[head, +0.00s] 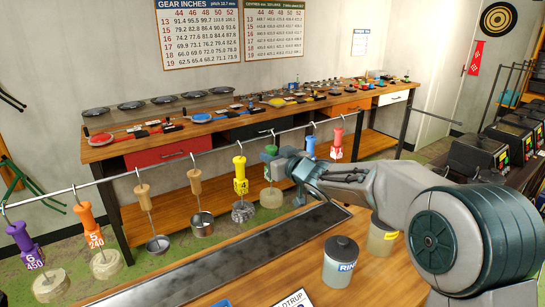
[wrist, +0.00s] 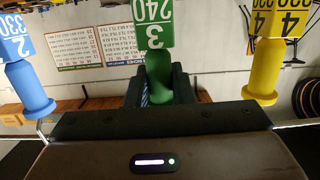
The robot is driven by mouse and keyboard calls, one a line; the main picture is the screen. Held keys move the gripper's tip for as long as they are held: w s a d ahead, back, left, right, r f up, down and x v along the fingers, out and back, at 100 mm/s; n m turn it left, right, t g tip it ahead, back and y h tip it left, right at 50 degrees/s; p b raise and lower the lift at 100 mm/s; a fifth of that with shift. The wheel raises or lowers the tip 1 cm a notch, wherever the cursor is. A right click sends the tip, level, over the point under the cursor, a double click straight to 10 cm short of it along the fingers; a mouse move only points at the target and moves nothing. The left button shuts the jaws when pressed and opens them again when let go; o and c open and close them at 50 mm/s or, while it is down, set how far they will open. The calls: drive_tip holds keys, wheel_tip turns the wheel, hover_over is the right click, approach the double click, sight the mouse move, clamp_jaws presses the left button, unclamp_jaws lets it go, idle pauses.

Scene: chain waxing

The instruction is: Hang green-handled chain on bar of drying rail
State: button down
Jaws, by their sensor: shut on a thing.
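The green-handled chain (head: 271,150) is in the middle of the head view, upright, with a pale round waxed chain coil (head: 271,197) below its handle. The handle's top is close under the bar (head: 215,148) of the drying rail; I cannot tell whether its hook rests on the bar. My gripper (head: 280,162) reaches in from the right and is shut on the green handle. In the wrist view the green handle (wrist: 158,75), marked 3 and 240, stands between the two dark fingers (wrist: 160,90).
A yellow handle (head: 240,175) hangs just left, and a blue handle (head: 310,146) and red handle (head: 337,143) to the right. Wooden-handled pots (head: 202,222), orange (head: 91,225) and purple handles (head: 24,240) hang farther left. A dark lidded jar (head: 340,262) stands on the near bench.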

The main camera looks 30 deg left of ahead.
idle(0.4)
drive_tip(key=c, duration=0.9)
unclamp_jaws()
drive_tip(key=shift+f, duration=0.1)
drive_tip(key=shift+v, duration=5.55)
